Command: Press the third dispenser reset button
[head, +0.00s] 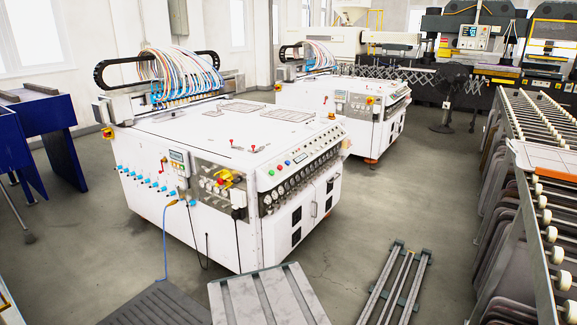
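A white nozzle gantry machine (230,150) stands in the middle of the head view. Its sloped front panel (298,168) carries a row of round gauges with small coloured buttons above them. Which one is the third dispenser reset button is too small to tell. The machine's left side has a row of blue fittings (145,178) and a small display box (178,160). A yellow-and-red switch (225,179) sits near the corner. My gripper is not in view.
A second similar white machine (345,100) stands behind. A roller rack (540,190) runs along the right. Metal rails (397,285), a pale slatted panel (265,298) and a dark mat (155,302) lie in front. Open floor (375,215) lies between the machine and the rack.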

